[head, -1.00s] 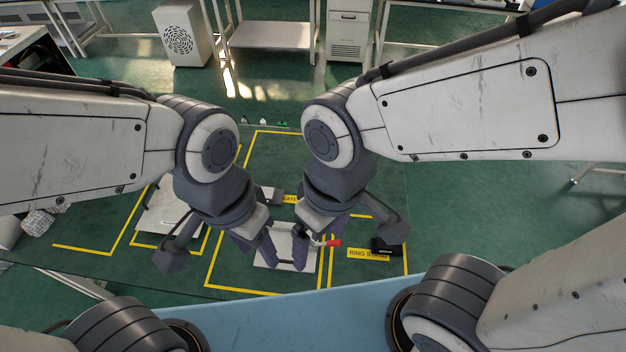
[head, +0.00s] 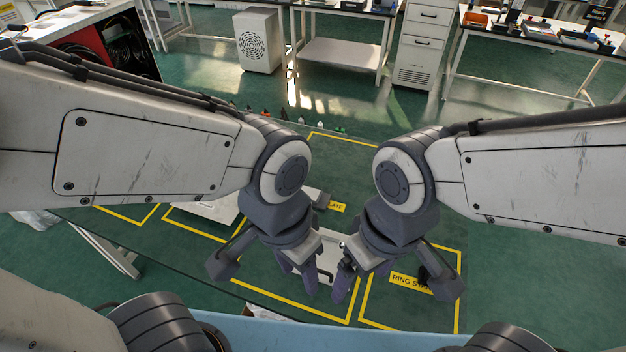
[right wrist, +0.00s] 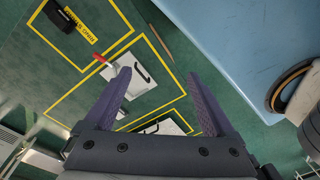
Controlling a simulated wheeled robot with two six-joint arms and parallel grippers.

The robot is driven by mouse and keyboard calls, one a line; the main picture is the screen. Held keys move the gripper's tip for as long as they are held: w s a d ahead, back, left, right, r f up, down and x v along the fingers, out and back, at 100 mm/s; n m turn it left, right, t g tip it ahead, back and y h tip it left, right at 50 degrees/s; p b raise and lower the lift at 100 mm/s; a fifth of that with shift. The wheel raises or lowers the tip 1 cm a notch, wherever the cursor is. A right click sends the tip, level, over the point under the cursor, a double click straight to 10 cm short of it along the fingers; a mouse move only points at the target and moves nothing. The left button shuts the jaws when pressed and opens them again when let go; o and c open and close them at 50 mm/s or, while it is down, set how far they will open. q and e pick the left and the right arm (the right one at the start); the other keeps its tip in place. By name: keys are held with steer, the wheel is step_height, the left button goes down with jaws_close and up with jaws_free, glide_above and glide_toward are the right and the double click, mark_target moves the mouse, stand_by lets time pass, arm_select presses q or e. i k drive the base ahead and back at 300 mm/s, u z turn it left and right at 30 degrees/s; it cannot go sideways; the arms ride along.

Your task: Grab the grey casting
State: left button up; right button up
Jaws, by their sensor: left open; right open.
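I cannot pick out the grey casting for certain. A small grey block (head: 321,199) sits beside the yellow label ending in "LATE" in the head view, partly behind my left wrist. My left gripper (head: 298,275) is open and empty, low over the table. My right gripper (head: 350,279) is open close to its right, its fingers partly overlapping in the head view. In the right wrist view, the right gripper (right wrist: 158,78) has its fingers spread with nothing held.
Yellow tape frames divide the green table. The "RING STAND" label (head: 410,281) lies right of my right gripper. A black object (right wrist: 60,14) is near that label. Small bottles (head: 283,115) stand along the far edge.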

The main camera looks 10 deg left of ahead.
mark_target(320, 201)
steer(key=k, duration=1.15)
steer(key=u, duration=1.1)
steer(key=i, duration=1.7)
steer(key=z, duration=0.55)
